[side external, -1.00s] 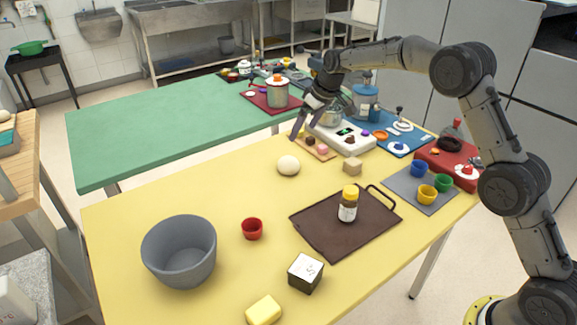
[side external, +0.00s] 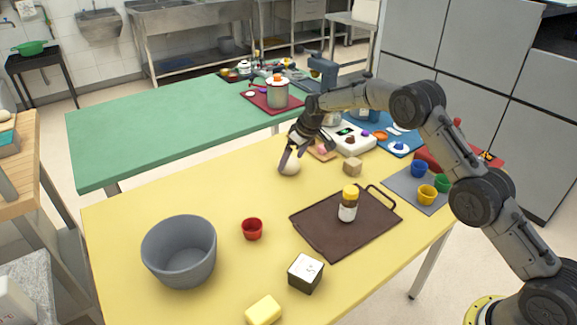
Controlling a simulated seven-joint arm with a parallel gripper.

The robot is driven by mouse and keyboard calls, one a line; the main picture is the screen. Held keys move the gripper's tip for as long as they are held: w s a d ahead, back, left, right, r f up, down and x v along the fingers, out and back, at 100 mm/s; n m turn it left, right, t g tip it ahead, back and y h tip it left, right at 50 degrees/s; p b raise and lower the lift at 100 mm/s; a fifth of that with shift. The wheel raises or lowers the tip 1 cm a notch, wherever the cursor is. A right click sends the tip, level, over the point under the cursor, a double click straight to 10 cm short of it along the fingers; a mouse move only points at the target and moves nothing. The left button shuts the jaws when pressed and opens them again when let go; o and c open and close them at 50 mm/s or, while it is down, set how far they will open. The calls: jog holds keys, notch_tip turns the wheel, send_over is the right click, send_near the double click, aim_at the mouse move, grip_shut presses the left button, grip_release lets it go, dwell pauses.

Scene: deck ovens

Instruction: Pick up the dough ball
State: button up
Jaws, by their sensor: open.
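The dough ball (side external: 289,167) is a pale cream ball on the yellow table, near its back edge. My gripper (side external: 291,160) is open and points down at the ball. Its dark fingers overlap the upper part of the ball in the side view and hide some of it. I cannot tell whether the fingers touch the ball.
A red cup (side external: 252,229) and a grey bowl (side external: 180,252) stand in front. The yellow table (side external: 215,185) is clear left of the ball.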

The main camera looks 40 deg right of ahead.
jog(key=shift+x, duration=1.2)
jog(key=shift+c, duration=0.3)
jog(key=c, duration=1.1)
jog(key=shift+r, duration=0.1)
